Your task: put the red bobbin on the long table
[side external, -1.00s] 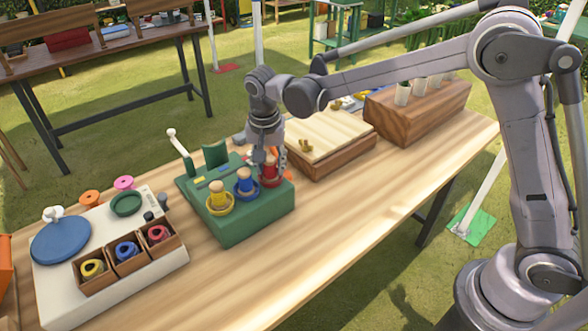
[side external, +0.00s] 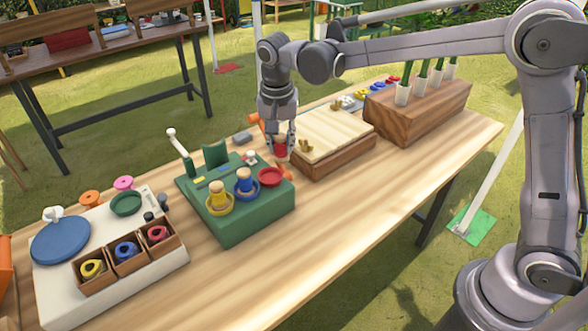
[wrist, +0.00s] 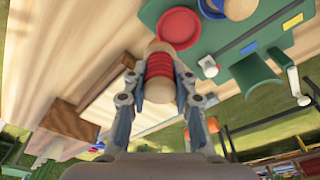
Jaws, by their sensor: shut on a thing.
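My gripper (side external: 283,140) is shut on the red bobbin (side external: 281,150). It holds the bobbin in the air between the green machine and the light wooden board. In the wrist view the red bobbin (wrist: 160,70), red thread on a wooden core, sits between the two fingers (wrist: 160,88). The long table (side external: 345,215) is light wood and lies below. The empty red dish (side external: 271,177) on the green box (side external: 258,215) also shows in the wrist view (wrist: 179,26).
Yellow (side external: 218,198) and blue (side external: 244,181) bobbins stand on the green box. A wooden block with a pale top (side external: 325,135) lies right of it, then a brown block with white tubes (side external: 420,108). A white board (side external: 60,290) with thread boxes is at left. The table's front strip is clear.

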